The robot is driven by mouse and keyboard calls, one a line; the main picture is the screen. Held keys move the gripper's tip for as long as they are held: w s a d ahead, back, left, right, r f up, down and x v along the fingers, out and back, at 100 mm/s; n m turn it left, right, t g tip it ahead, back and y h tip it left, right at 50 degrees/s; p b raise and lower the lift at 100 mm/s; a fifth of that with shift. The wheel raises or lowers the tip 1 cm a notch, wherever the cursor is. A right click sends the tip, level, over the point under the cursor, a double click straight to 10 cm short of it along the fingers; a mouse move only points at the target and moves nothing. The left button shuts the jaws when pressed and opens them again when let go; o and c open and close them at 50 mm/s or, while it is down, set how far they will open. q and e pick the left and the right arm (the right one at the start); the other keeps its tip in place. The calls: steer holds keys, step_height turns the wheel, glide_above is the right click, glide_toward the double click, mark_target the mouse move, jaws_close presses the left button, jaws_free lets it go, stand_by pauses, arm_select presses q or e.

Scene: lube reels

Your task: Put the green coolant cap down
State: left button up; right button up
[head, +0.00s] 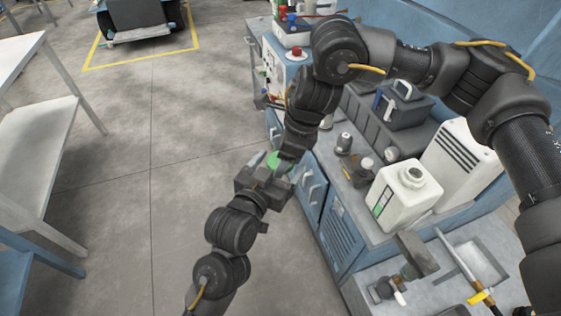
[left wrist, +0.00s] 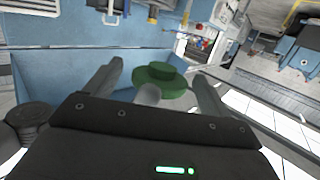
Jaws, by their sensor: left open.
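The green coolant cap (head: 277,161) is at the end of my left gripper (head: 266,180) in the head view, partly covered by the arms. In the left wrist view the cap (left wrist: 160,80) lies between the two spread fingers of my left gripper (left wrist: 158,72), with a visible gap to the left finger. A pale rounded shape shows just below the cap; I cannot tell what it is. My right gripper (head: 292,152) is close by the cap in the head view, and its fingers are hidden.
A white jug (head: 405,193) with a neck on top stands on the blue workbench (head: 345,238). Small bottles, a dark toolbox (head: 404,108) and a white canister (head: 462,160) stand around it. A metal fitting (head: 400,280) lies in front. Open floor (head: 150,170) is left of the bench.

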arm_select(q)
steer(key=shift+w+d+f, duration=0.1)
steer(key=shift+w+d, duration=0.15)
steer(key=shift+w, duration=0.3)
steer(key=shift+c, duration=0.4)
steer(key=c, duration=1)
arm_select(e)
steer(key=o, duration=1.1)
steer(key=shift+a, duration=0.1)
steer(key=shift+s, duration=0.1)
